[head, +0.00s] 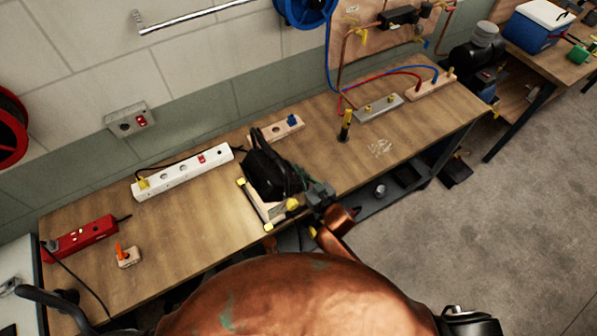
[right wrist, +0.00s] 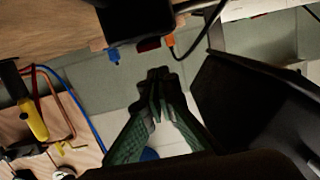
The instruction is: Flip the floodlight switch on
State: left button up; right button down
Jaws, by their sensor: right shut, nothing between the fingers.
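The floodlight (head: 268,172) is a black lamp on a light stand with yellow feet, standing at the bench's front edge. My right gripper (head: 320,192) is beside its right side, in front of the bench edge. In the right wrist view a black box (right wrist: 137,18) hangs at the top, with a small red switch (right wrist: 148,44) on its edge. My right gripper's fingers (right wrist: 158,76) are shut and empty, a little below the red switch in the picture; contact cannot be told. A large black panel (right wrist: 255,110), perhaps the lamp, fills the right side.
On the bench (head: 210,220) lie a white power strip (head: 182,172), a red power strip (head: 80,238) and a small block with an orange lever (head: 128,256). A wall outlet (head: 130,120) has a red switch. A yellow-handled tool (head: 346,125) stands to the right.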

notch_tip(320, 180, up, 2)
jog(key=shift+r+p, duration=0.1)
jog(key=shift+p, duration=0.45)
pick_arm(q)
jog(key=shift+d+r, duration=0.1)
jog(key=shift+r, duration=0.65)
pick_arm(e)
jog(key=r+v, duration=0.1)
jog(key=v, duration=0.8)
jog(key=shift+r, duration=0.25)
jog(key=shift+s+d, duration=0.15)
